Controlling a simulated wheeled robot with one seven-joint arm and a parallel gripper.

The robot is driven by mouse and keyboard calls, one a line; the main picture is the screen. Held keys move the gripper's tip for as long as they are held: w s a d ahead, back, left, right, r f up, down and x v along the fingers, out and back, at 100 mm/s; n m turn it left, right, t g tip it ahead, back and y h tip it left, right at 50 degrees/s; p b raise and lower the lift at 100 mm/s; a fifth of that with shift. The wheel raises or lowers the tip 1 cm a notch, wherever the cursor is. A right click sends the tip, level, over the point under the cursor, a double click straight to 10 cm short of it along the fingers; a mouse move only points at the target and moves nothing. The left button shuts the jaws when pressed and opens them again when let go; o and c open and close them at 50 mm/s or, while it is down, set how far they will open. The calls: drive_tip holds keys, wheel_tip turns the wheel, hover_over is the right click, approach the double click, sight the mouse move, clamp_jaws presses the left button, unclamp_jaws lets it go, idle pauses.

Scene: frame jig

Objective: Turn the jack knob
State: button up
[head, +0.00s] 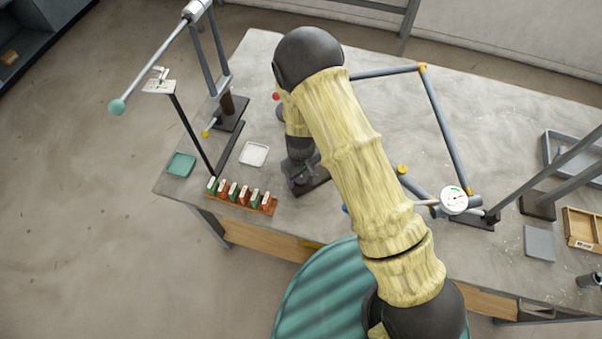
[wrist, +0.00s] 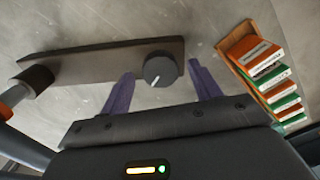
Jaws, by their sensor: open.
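The jack knob (wrist: 158,69) is a round dark knob with a white pointer line, at one end of a long dark base plate (wrist: 85,66) in the wrist view. My gripper (wrist: 161,74) is open, with one purple finger on each side of the knob in that view. I cannot tell whether either finger touches it. In the head view my gripper (head: 300,178) is low over the table, close to a dark base plate (head: 314,184). The knob is hidden there by my arm.
A rack of orange and green boxes (wrist: 265,75) stands just right of my gripper in the wrist view; it is the rack (head: 242,201) at the table's front edge. A white tray (head: 254,153), tube frame (head: 445,130) and round gauge (head: 453,199) stand on the table (head: 480,110).

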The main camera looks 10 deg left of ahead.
drive_tip(key=shift+f, duration=0.45)
drive_tip(key=shift+c, duration=0.4)
drive_tip(key=c, duration=0.9)
drive_tip(key=shift+m, duration=0.3)
drive_tip(key=shift+m+b, duration=0.55)
drive_tip(key=shift+m, duration=0.25)
drive_tip(key=o, duration=1)
